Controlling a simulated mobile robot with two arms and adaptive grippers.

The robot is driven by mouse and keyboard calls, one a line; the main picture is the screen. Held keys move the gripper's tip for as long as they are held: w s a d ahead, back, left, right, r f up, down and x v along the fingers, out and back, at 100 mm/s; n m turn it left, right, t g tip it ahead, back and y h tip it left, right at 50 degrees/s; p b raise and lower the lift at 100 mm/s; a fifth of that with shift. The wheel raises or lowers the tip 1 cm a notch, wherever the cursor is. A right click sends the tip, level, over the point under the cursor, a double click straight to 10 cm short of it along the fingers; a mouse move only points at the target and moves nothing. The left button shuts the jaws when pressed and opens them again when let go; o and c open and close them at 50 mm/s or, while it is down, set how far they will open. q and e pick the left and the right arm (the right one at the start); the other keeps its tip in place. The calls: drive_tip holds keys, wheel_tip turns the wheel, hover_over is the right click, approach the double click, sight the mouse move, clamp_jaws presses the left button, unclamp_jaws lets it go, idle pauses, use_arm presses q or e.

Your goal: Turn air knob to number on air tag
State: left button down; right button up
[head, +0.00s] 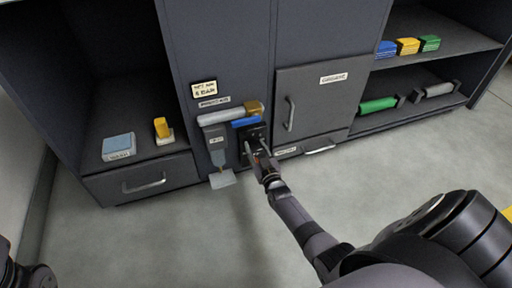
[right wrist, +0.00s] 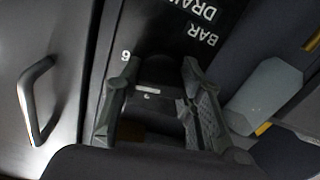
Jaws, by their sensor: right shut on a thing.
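A cream tag (head: 204,88) with small dark lettering is on the cabinet front; I cannot read it surely. My right gripper (head: 256,150) is at the dark panel right of the dispenser. In the right wrist view, its two fingers (right wrist: 160,100) are closed on the sides of a black knob (right wrist: 150,72). A short white mark shows on the knob. A white "6" and the words "BAR" and "DRAI", cut off, are printed on the panel (right wrist: 170,25) around it. The rest of the scale is hidden. Only a dark bit of my left arm shows, at the lower left.
A cartridge with a tan end (head: 254,108) and a blue bar (head: 246,122) sit above the knob panel. A cabinet door with a handle (head: 291,113) is close on the right. A grey dispenser (head: 217,146) stands on the left. Shelves flank both sides; the floor is clear.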

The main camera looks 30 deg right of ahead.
drive_tip(key=shift+m, duration=0.9)
drive_tip(key=shift+f, duration=0.1)
drive_tip(key=o, duration=1.2)
drive_tip(key=shift+c, duration=0.2)
drive_tip(key=v, duration=1.2)
